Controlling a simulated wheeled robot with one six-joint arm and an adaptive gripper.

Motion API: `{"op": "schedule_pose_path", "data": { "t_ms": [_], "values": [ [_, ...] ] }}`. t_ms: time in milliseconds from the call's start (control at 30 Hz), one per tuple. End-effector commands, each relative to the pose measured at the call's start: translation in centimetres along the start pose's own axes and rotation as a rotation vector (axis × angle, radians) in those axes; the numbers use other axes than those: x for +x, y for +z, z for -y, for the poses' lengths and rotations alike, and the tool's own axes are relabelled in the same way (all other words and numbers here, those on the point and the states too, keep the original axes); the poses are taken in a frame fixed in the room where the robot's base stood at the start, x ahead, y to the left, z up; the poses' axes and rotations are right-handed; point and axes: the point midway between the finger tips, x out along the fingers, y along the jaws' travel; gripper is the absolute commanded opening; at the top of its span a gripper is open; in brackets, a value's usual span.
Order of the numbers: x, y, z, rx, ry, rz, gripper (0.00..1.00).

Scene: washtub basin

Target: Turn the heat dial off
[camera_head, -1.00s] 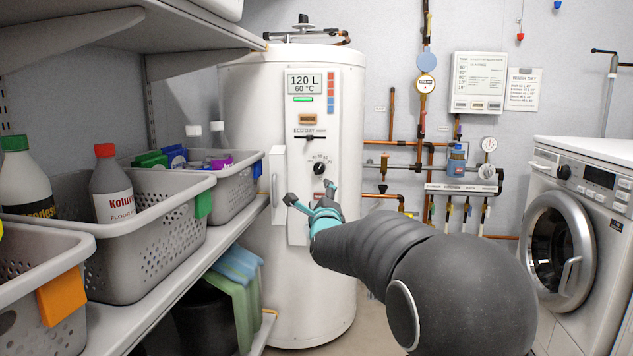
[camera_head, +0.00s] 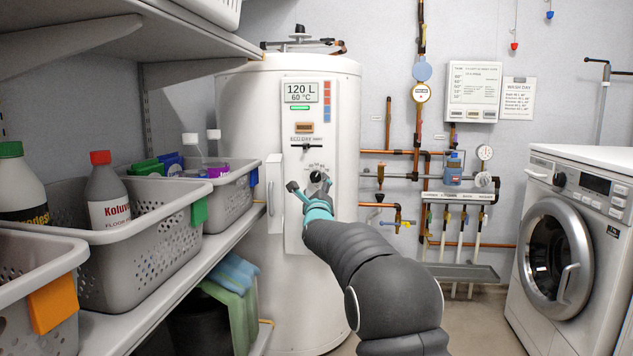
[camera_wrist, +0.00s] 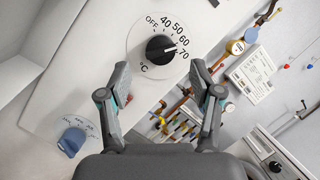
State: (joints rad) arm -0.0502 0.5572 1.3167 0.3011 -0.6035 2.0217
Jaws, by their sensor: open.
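The heat dial (camera_wrist: 160,49) is a black round knob on a white disc marked OFF, 40, 50, 60, 70 and °C in the wrist view. Its white mark points to the right, around the 60 to 70 end. In the head view the dial (camera_head: 316,176) sits on the front panel of the white water heater (camera_head: 346,120). My gripper (camera_head: 310,188) is open and empty in front of that panel, close to the dial. In the wrist view my gripper's fingers (camera_wrist: 160,76) are spread, with the dial ahead between and just beyond their tips.
A blue dial (camera_wrist: 72,142) lies at lower left in the wrist view. A slider (camera_head: 306,146) is above the heat dial. Shelf baskets (camera_head: 130,235) stand left of my arm. Pipes (camera_head: 418,160) and a washing machine (camera_head: 570,240) are on the right, with open floor between.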

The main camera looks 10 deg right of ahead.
Motion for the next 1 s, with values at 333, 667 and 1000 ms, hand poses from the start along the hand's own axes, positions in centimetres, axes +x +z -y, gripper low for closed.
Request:
{"op": "schedule_pose_path", "data": {
  "t_ms": [333,667,1000],
  "values": [
    [3.7,0.1,0.0,-0.001,0.001,0.000,0.65],
    [4.5,0.0,0.0,0.000,0.000,0.001,0.65],
    [4.5,0.0,0.0,-0.001,0.000,0.000,0.17]
  ]
}}
